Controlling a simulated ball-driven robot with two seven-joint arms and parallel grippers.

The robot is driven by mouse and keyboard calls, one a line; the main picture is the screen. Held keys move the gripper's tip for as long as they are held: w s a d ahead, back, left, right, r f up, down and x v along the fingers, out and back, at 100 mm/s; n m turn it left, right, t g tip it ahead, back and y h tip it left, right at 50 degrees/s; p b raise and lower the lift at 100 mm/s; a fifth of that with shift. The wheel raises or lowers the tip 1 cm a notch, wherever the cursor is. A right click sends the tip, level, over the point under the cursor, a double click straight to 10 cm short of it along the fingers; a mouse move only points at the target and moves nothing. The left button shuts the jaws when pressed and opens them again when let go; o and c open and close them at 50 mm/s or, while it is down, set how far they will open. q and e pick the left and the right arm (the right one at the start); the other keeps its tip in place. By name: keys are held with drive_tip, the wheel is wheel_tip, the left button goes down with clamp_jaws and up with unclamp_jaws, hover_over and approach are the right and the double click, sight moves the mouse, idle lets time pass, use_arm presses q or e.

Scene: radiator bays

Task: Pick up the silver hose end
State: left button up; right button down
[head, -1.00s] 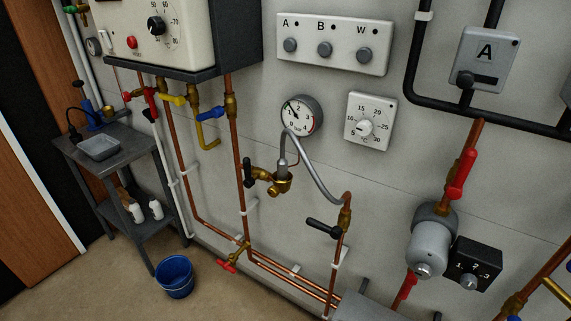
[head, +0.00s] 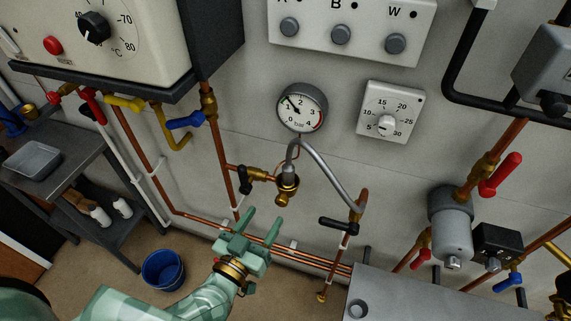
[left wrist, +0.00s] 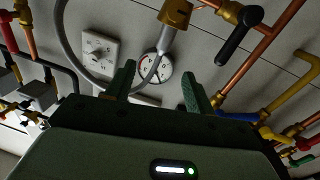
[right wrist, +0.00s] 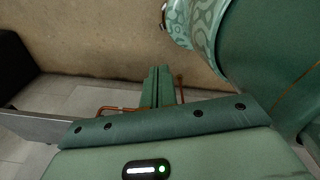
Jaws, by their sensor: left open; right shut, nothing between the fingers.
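The silver hose (head: 325,172) arches in front of the wall below the gauge. Its left end (head: 289,171), a grey collar, points down into a brass valve fitting (head: 287,188). Its other end meets a brass fitting on a copper pipe at the right. My left gripper (head: 264,217) is open and empty, below and slightly left of the hose end. In the left wrist view the hose end (left wrist: 165,42) and its brass fitting (left wrist: 176,13) show beyond the open fingers (left wrist: 158,76). My right gripper (right wrist: 160,70) is shut and empty, away from the hose, over the floor.
A round pressure gauge (head: 301,108) and a dial thermostat (head: 389,112) are on the wall above. A black-handled valve (head: 245,181) sits left of the hose end. Copper pipes (head: 290,258) run low behind my left gripper. A blue bucket (head: 162,271) stands on the floor.

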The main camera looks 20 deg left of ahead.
use_arm(q)
drive_tip(key=y, duration=0.1)
approach(286, 174)
drive_tip(key=shift+m, duration=0.3)
drive_tip(key=w, duration=0.6)
drive_tip(key=shift+d+f, duration=0.2)
drive_tip(key=shift+f, duration=0.1)
drive_tip(key=shift+w, duration=0.2)
drive_tip(key=w, duration=0.1)
drive_tip(key=w+b, duration=0.1)
drive_tip(key=w, duration=0.3)
drive_tip(key=shift+w+d+r, duration=0.15)
drive_tip(key=shift+d, duration=0.25)
drive_tip(key=shift+r, duration=0.1)
clamp_jaws()
